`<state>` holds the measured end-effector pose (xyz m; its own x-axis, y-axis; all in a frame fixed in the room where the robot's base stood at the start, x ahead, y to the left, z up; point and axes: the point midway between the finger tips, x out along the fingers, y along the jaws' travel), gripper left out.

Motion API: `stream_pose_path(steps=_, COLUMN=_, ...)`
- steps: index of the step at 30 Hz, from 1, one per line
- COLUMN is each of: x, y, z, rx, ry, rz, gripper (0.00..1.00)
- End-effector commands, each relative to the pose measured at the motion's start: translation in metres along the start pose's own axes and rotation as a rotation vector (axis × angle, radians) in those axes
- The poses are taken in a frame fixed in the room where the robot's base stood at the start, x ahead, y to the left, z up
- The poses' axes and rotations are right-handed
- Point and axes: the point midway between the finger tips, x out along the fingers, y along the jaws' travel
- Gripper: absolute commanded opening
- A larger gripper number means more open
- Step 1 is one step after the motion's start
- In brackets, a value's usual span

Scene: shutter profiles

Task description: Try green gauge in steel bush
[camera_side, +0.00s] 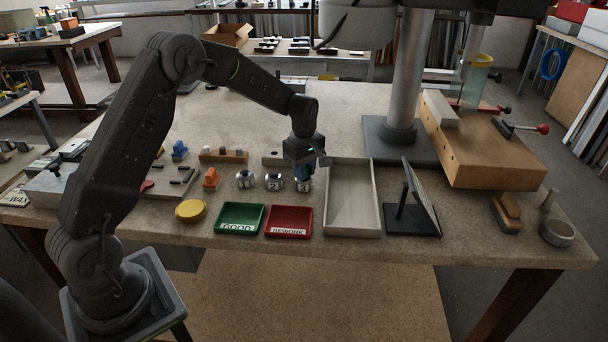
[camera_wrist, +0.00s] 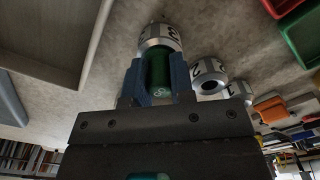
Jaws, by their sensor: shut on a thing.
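My gripper (camera_side: 304,170) points down over the steel bush marked 3 (camera_side: 304,186), at the right end of a row of bushes. In the wrist view its blue fingers (camera_wrist: 158,75) are shut on the green gauge (camera_wrist: 158,66), a dark green cylinder with a pale mark. The gauge's far end meets the mouth of bush 3 (camera_wrist: 160,36), in line with it; I cannot tell how far inside it is. The gauge is hidden by the fingers in the side view. Bush 2 (camera_side: 273,182) and bush 1 (camera_side: 245,180) stand to the left, empty-handed.
A green GOOD tray (camera_side: 219,228) and a red REWORK tray (camera_side: 270,234) lie in front. A pale open tray (camera_side: 374,205) is close on the right, beside a dark tilted panel (camera_side: 421,195). An orange block (camera_side: 211,179) and yellow disc (camera_side: 190,210) are left.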

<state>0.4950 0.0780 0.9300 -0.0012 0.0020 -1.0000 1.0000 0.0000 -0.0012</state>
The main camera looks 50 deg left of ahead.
Motion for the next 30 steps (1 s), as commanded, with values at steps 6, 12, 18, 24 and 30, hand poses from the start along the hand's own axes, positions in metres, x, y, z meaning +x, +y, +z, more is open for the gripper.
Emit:
stream_pose_path(steps=6, x=-0.009, y=0.001, z=0.000, rx=0.000, ry=0.001, rz=0.002, gripper=0.00)
stream_pose_path(steps=12, x=-0.017, y=0.001, z=0.000, rx=0.000, ry=0.001, rz=0.003, gripper=0.00)
stream_pose_path(steps=18, x=-0.024, y=0.001, z=0.000, rx=0.000, ry=0.001, rz=0.003, gripper=0.00)
stream_pose_path(steps=24, x=-0.032, y=0.001, z=0.000, rx=0.000, ry=0.000, rz=0.002, gripper=0.00)
stream_pose_path(steps=30, x=-0.040, y=0.001, z=0.000, rx=0.000, ry=0.001, rz=0.003, gripper=0.00)
